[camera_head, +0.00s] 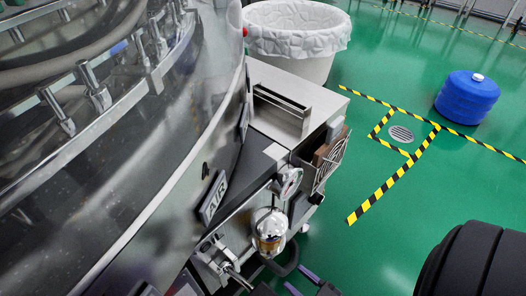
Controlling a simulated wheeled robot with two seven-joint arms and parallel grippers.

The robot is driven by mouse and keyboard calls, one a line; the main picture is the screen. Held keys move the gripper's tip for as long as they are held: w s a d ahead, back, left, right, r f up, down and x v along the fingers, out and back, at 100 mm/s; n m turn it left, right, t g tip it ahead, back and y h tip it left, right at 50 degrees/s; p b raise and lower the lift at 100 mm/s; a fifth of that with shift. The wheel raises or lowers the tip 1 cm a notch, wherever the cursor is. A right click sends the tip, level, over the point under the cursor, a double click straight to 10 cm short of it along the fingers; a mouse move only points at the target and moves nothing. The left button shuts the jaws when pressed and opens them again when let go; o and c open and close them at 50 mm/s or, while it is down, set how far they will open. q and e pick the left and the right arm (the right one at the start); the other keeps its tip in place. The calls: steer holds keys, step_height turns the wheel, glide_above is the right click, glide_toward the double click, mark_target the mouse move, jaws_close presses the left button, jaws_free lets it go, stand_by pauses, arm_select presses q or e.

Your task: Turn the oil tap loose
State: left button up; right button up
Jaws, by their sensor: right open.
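I cannot tell for certain which of these parts is the oil tap. My right gripper (291,286) shows only in part at the bottom edge, dark with purplish strips. It is open, below the bowl and apart from it, with nothing seen between its fingers. My left gripper is not in view.
The washer's curved drum (150,180) fills the left. A metal box (290,100) and a wire holder (327,160) jut out above the bowl. A lined white bin (297,35) and a blue water bottle (467,98) stand behind.

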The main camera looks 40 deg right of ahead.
steer(key=w+b, duration=0.1)
steer(key=w, duration=0.3)
steer(key=w+b, duration=0.1)
steer(key=w, duration=0.4)
steer(key=shift+w+a+f+b, duration=0.1)
steer(key=shift+w+a+b, duration=0.1)
steer(key=shift+w+b, duration=0.1)
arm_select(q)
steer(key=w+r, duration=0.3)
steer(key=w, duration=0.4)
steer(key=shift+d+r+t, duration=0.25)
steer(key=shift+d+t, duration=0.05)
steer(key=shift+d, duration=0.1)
arm_select(e)
steer(key=shift+w, duration=0.3)
jaws_close()
